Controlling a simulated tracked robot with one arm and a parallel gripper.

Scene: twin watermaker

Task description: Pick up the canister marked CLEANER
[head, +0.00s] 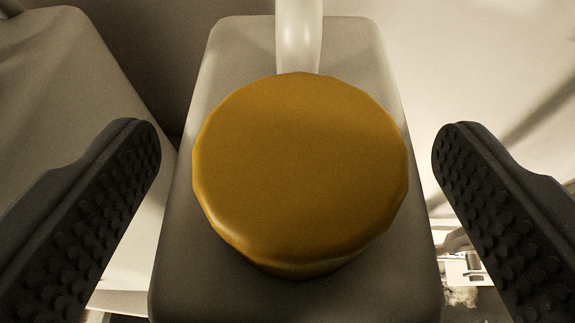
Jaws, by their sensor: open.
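A pale grey canister (185,265) with a large round yellow-brown cap (300,170) fills the middle of the head view, seen from above and close. A pale handle or tube (299,35) runs up from behind the cap to the top edge of the picture. No marking is visible on the faces in view, so I cannot tell whether it reads CLEANER. My gripper (297,145) is open, with one dark ridged finger on each side of the canister. There are gaps between both fingers and the canister. The lower part of the canister is hidden.
A pale grey rounded body (70,95) stands at the left, close behind the left finger. A pale surface (480,60) lies to the right. Small unclear items (465,268) show low at the right, partly behind the right finger.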

